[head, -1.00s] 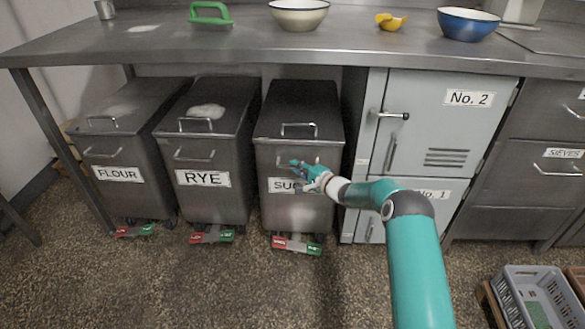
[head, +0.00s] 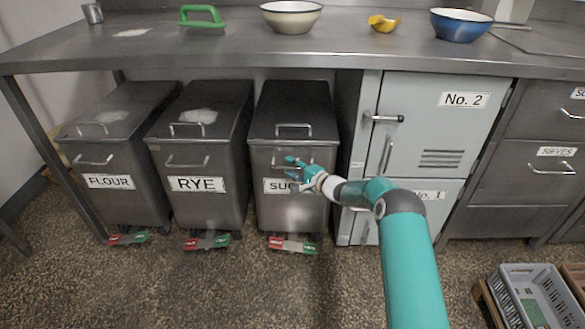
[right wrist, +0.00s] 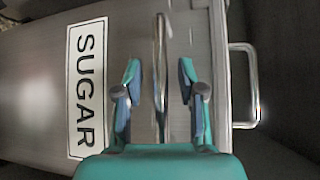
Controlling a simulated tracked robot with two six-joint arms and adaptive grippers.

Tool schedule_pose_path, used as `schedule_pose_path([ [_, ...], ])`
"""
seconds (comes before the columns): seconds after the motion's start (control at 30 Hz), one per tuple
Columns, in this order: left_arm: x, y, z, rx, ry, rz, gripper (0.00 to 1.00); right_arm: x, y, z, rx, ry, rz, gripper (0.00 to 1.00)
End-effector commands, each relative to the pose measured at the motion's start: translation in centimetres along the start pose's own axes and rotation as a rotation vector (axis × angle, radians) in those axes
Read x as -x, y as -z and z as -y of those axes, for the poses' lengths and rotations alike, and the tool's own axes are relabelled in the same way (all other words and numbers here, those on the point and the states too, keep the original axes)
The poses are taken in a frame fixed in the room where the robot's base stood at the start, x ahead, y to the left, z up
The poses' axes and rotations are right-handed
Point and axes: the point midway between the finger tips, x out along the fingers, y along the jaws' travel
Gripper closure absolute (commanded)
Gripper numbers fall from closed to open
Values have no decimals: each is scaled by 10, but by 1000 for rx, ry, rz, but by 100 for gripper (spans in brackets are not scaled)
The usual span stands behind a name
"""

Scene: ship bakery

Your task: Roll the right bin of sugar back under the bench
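The sugar bin (head: 290,212) is a grey metal bin with a dark lid, upright at the right end of a row of three. Its lower front is just under the bench edge, and a red and green pedal (head: 292,245) shows at its foot. My right gripper (head: 298,166) is at its front handle and partly covers the SUGAR label. In the right wrist view the fingers are apart, one on each side of the handle bar (right wrist: 160,60), with gaps on both sides. The lid handle (right wrist: 255,85) is off to the right there. My left gripper is not in view.
The rye bin (head: 200,215) and flour bin (head: 120,205) stand to the left. Lockers (head: 400,150) stand close on the right. The steel bench top (head: 230,50) overhangs all of them. A grey crate (head: 540,295) is at lower right.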

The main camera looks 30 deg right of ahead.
Motion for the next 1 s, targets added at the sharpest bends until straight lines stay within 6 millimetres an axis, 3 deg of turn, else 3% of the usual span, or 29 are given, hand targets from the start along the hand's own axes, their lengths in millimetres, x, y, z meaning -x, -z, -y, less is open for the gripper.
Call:
schedule_pose_path([
  [0.47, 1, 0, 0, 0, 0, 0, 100, 12, 1, 1, -1, 0, -1, 61],
  [1.0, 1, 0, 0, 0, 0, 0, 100, 72, 2, 0, -1, -1, -2, 61],
])
